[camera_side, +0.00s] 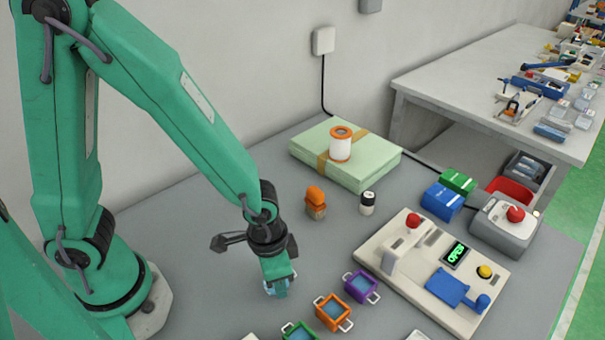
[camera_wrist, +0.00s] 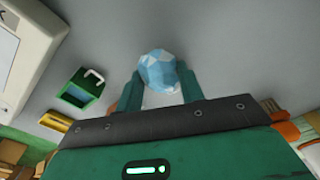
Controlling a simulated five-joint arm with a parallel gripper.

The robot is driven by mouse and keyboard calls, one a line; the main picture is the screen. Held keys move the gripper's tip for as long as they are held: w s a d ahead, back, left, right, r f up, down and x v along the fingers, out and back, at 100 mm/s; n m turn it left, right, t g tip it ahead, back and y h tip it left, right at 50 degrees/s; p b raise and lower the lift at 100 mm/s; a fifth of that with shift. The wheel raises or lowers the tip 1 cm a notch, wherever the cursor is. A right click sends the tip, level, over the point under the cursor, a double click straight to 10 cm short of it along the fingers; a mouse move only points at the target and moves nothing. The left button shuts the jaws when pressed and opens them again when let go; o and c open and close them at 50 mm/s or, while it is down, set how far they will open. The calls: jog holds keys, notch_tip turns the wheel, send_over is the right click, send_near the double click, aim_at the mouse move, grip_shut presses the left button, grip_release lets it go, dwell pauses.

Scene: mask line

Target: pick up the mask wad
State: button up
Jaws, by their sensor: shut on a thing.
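The mask wad (camera_wrist: 160,72) is a crumpled light-blue and white lump. In the wrist view it sits between the two green fingers of my gripper (camera_wrist: 162,88), which is shut on it. In the side view my gripper (camera_side: 278,282) points down low over the grey table, left of the small coloured trays. A bit of the light-blue wad (camera_side: 276,291) shows at the fingertips there; the fingers hide most of it. I cannot tell whether the wad touches the table.
Purple (camera_side: 361,286), orange (camera_side: 333,312) and green (camera_side: 299,332) trays stand right of my gripper. A white machine (camera_side: 436,270) with an "OPEN" display lies further right. An orange-capped bottle (camera_side: 315,203), a small jar (camera_side: 367,202) and a green stack (camera_side: 345,155) stand behind.

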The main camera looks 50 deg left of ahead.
jog(key=shift+r, duration=0.85)
jog(key=s+d+r, duration=0.5)
jog(key=s+r, duration=0.3)
jog(key=s, duration=0.2)
jog(key=shift+s, duration=0.25)
